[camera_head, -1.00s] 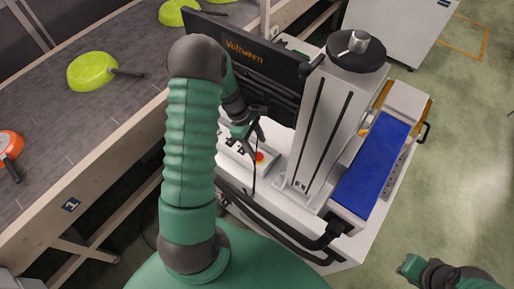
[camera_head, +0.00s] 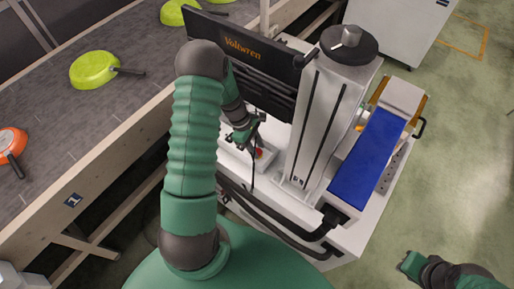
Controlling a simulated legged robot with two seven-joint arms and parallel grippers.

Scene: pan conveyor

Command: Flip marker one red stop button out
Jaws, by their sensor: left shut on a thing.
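The red stop button (camera_head: 259,153) is a small red spot on a pale control box (camera_head: 236,160) on the white machine, in front of the black screen. My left gripper (camera_head: 251,147) comes down right over the button and hides part of it. Its fingers are close together at the button; the exact contact is too small to see. A thin black cable or stick hangs below the fingers. My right gripper (camera_head: 408,265) is at the lower right, away from the machine, and its fingers are hard to make out.
The conveyor (camera_head: 60,130) at left carries green pans (camera_head: 93,70) and an orange pan (camera_head: 10,145).

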